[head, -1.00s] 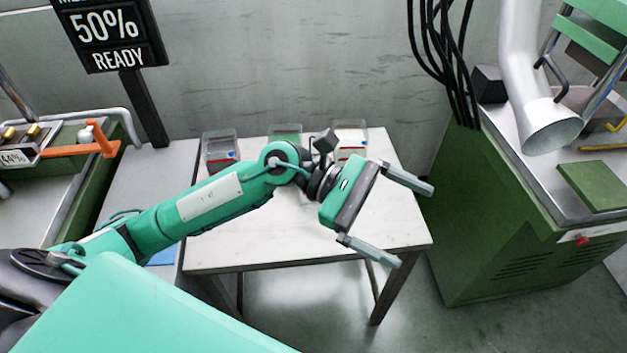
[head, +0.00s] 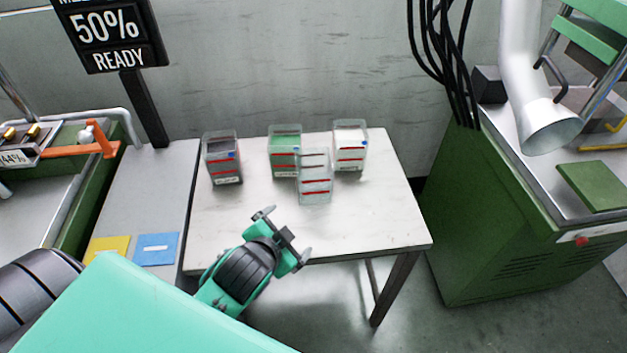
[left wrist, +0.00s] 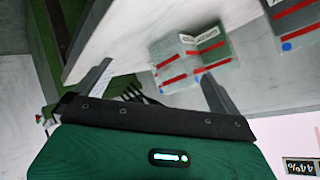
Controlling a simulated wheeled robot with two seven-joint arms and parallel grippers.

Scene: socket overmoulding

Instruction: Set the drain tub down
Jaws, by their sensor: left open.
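A clear, empty-looking tub with red lines (head: 315,182), which I take to be the drain tub, stands upright on the white table (head: 230,235), in front of the other tubs. In the left wrist view a clear tub (left wrist: 172,64) shows beyond the fingers, beside a green-filled one. My left gripper (head: 284,234) is open and empty near the table's front edge, to the front left of the clear tub and apart from it. Its fingers show spread in the left wrist view (left wrist: 157,88). My right gripper is not in view.
Behind stand a dark-filled tub (head: 222,165), a green-filled tub (head: 284,145) and a white-filled tub (head: 350,150). Yellow (head: 108,249) and blue (head: 156,248) cards lie on the left bench. A green machine (head: 500,220) stands right. The table's front and right are clear.

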